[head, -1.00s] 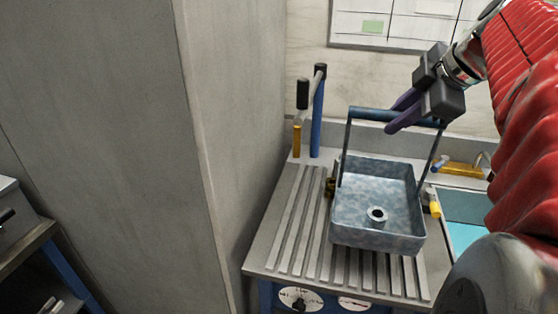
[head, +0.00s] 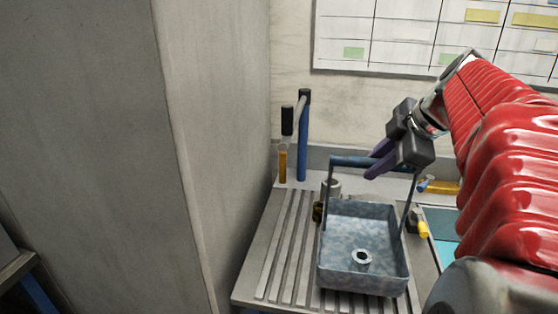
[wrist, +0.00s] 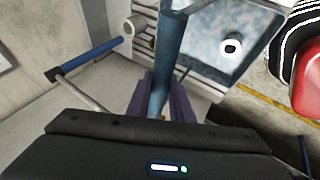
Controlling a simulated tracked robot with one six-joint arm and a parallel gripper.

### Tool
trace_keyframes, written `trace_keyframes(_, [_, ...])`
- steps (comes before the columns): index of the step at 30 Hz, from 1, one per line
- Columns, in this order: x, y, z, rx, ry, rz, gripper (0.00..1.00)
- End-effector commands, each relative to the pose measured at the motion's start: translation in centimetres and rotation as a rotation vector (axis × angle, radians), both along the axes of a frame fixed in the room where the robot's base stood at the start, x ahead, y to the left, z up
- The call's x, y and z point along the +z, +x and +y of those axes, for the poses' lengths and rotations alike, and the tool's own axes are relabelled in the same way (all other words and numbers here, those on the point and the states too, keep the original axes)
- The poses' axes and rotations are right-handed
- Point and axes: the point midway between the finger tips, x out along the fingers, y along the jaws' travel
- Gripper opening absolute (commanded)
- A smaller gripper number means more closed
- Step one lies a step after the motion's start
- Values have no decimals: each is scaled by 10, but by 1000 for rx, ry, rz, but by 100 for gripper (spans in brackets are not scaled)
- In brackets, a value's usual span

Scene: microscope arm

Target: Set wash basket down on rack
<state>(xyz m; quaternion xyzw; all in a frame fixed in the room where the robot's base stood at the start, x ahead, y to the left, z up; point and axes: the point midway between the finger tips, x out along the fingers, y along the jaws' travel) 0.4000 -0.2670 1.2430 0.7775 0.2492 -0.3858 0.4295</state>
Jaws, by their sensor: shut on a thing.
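The wash basket (head: 362,245) is a shallow mottled blue-grey tray with a tall dark blue handle (head: 345,161). A small metal ring lies on its floor. My gripper (head: 376,166) is shut on the right part of the handle bar; in the wrist view the handle runs between its purple fingers (wrist: 162,100). The basket hangs level over, or stands on, the grooved metal rack (head: 262,268); whether its underside touches cannot be told. The basket hides part of the rack.
A blue post (head: 303,140) with a black-gripped lever stands at the rack's back left. A metal cylinder (head: 332,188) stands behind the basket's left corner. A blue basin (head: 440,222) and a yellow-ended fitting (head: 422,229) are at right. A grey wall (head: 190,150) bounds the left.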

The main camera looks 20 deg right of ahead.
Motion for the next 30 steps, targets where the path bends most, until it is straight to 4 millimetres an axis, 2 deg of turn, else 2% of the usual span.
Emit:
trace_keyframes(11, [-3, 0, -1, -2, -3, -4, 0])
trace_keyframes(14, [-8, 0, -1, -2, -1, -3, 0])
trace_keyframes(22, [-39, 0, 0, -2, -1, -3, 0])
trace_keyframes(30, [-44, 0, -1, -2, -3, -4, 0])
